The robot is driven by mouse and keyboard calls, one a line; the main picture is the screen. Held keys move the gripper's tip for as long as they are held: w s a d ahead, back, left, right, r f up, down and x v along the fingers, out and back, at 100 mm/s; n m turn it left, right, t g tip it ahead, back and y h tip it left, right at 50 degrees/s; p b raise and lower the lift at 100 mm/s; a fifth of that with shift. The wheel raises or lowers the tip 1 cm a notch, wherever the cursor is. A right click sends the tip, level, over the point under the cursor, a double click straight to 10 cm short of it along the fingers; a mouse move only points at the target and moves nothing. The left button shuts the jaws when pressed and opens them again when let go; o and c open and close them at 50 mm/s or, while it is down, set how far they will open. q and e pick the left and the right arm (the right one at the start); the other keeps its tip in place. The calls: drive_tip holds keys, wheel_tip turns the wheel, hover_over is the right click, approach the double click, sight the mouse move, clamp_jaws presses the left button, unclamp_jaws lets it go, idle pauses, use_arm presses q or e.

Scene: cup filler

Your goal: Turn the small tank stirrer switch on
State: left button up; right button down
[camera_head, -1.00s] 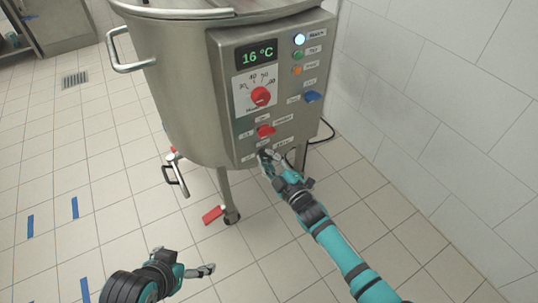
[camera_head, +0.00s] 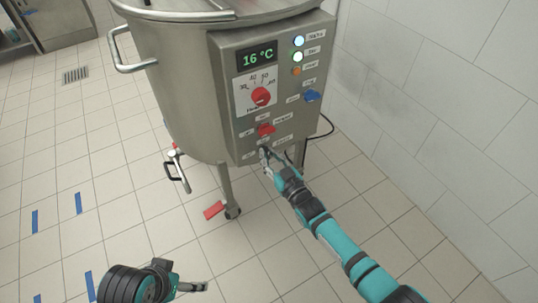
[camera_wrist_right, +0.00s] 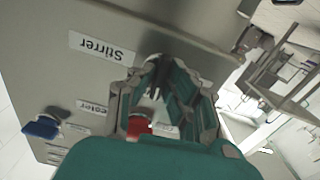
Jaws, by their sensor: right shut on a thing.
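The small tank (camera_head: 180,90) is a steel vessel on legs with a control panel (camera_head: 225,75) on its front right. My right gripper (camera_head: 265,154) is at the bottom of the panel, shut on the stirrer switch, which its fingers mostly hide. In the right wrist view, the right gripper (camera_wrist_right: 155,68) points at the panel beside a "Stirrer" label (camera_wrist_right: 102,48). The panel's top two lamps, the upper lamp (camera_head: 299,41) and the second lamp (camera_head: 298,57), are bright. My left gripper (camera_head: 195,286) hangs low over the floor, away from the tank; its finger opening is unclear.
A red switch (camera_head: 265,130) sits just above my right gripper, below a red dial (camera_head: 261,96). A blue switch (camera_head: 312,96) is at the right. A valve handle (camera_head: 176,175) sticks out at the tank's lower left. A tiled wall (camera_head: 430,100) stands at the right.

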drive_tip(key=shift+f+m, duration=0.1)
drive_tip(key=shift+m, duration=0.4)
drive_tip(key=c, duration=1.4)
unclamp_jaws()
drive_tip(key=shift+o, duration=0.2)
drive_tip(key=v, duration=1.2)
